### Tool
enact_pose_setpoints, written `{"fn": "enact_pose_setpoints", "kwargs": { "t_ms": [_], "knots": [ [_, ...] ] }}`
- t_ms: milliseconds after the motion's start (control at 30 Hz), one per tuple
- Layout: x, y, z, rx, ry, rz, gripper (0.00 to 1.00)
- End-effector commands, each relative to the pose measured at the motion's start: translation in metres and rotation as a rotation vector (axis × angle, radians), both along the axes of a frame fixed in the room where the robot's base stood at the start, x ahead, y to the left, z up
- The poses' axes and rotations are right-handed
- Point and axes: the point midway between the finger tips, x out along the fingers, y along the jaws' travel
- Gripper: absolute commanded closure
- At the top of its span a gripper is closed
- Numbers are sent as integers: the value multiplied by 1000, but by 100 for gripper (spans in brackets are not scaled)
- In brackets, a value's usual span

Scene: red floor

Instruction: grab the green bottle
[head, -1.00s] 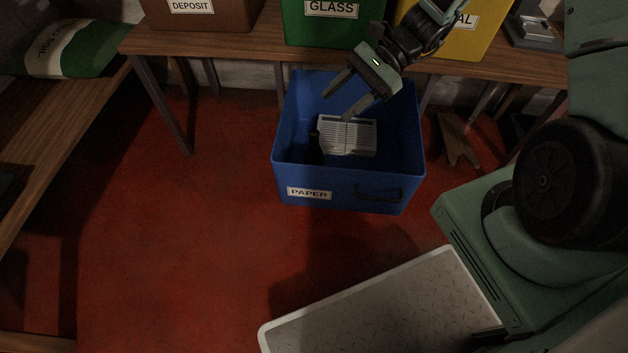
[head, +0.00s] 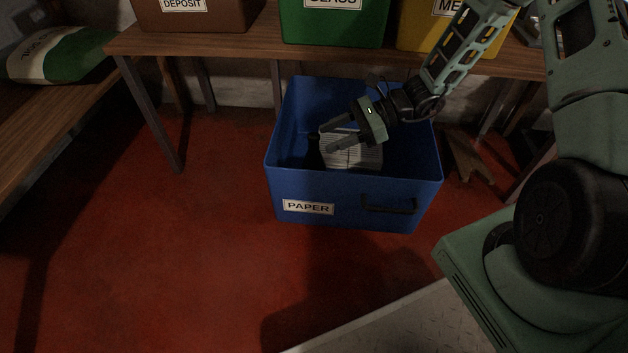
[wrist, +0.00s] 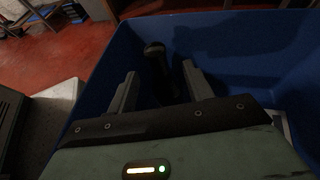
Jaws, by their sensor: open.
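A dark bottle-shaped thing (wrist: 155,56) with a round cap shows inside the blue bin in the wrist view. Its green colour cannot be made out in this dim light. My gripper (wrist: 159,75) is open, with one finger on each side of the bottle's line in that view; I cannot tell whether they touch it. The lower part of the bottle is hidden behind the gripper body. In the head view my gripper (head: 325,140) reaches into the bin from the right, fingers pointing left. The bottle is barely visible there, as a dark patch by the bin's left inner side.
The blue bin (head: 350,216) labelled PAPER stands on the red floor, with a pale stack of paper (head: 352,158) inside. Behind it is a wooden table (head: 230,46) carrying brown (head: 190,18), green (head: 335,25) and yellow (head: 420,35) bins. The floor to the left is clear.

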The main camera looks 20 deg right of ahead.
Motion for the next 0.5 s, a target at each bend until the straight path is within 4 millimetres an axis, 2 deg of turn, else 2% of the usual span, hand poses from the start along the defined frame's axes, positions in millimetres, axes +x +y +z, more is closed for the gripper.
{"fn": "enact_pose_setpoints", "kwargs": {
  "t_ms": [300, 500],
  "knots": [
    [4, 28, -18, -1, -1, 4, 49],
    [8, 45, -22, 0, -1, 3, 49]
  ]
}}
